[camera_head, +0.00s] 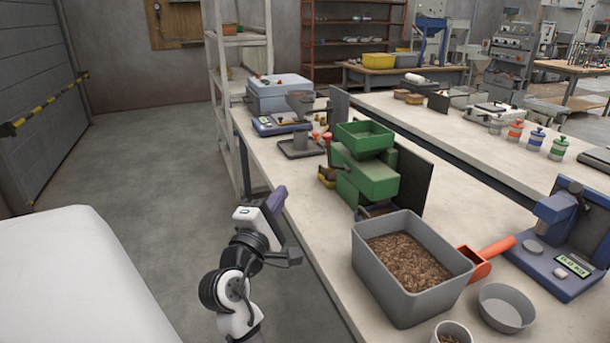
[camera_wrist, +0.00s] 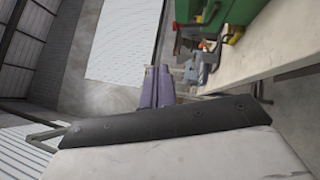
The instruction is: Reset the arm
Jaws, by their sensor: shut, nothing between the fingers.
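My arm rises at the lower middle of the head view, in front of the near edge of the workbench (camera_head: 318,215). My gripper (camera_head: 277,198) ends in purple fingers beside that edge, and nothing is held in it. In the wrist view the two purple fingers of my gripper (camera_wrist: 157,87) lie together, shut and empty. The green pellet bagger (camera_head: 368,170) stands on the bench to the right of my gripper, apart from it.
A grey bin of brown pellets (camera_head: 405,290), an orange scoop (camera_head: 484,258), a grey bowl (camera_head: 506,308) and a blue scale (camera_head: 560,262) stand on the near bench. A shelf rack (camera_head: 226,110) stands behind. Open floor (camera_head: 165,185) lies to the left.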

